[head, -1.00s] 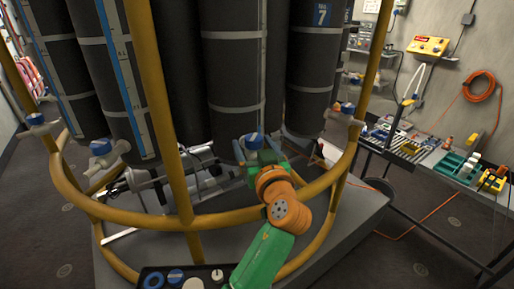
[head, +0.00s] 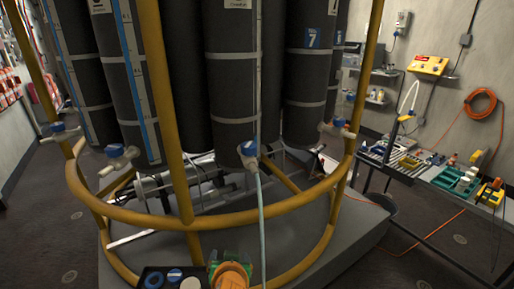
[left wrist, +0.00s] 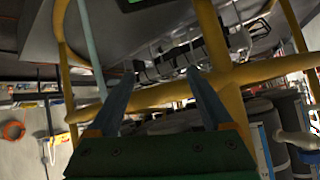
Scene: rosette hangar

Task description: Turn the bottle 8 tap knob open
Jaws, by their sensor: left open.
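The front middle dark bottle (head: 232,85) has a tap with a blue knob (head: 248,147) at its lower end. No number is readable on this bottle; the one to its right carries a 7. A pale strand (head: 261,215), a stream or a tube, runs down from the tap past the yellow ring; I cannot tell which. It also shows in the left wrist view (left wrist: 89,45). My left gripper (left wrist: 158,84) is open and empty, below and apart from the tap. My right gripper is not in view.
A yellow tubular frame (head: 225,220) rings the bottles, with an upright left of the middle tap. A workbench (head: 430,175) with tools is at the right. Floor at the left is clear.

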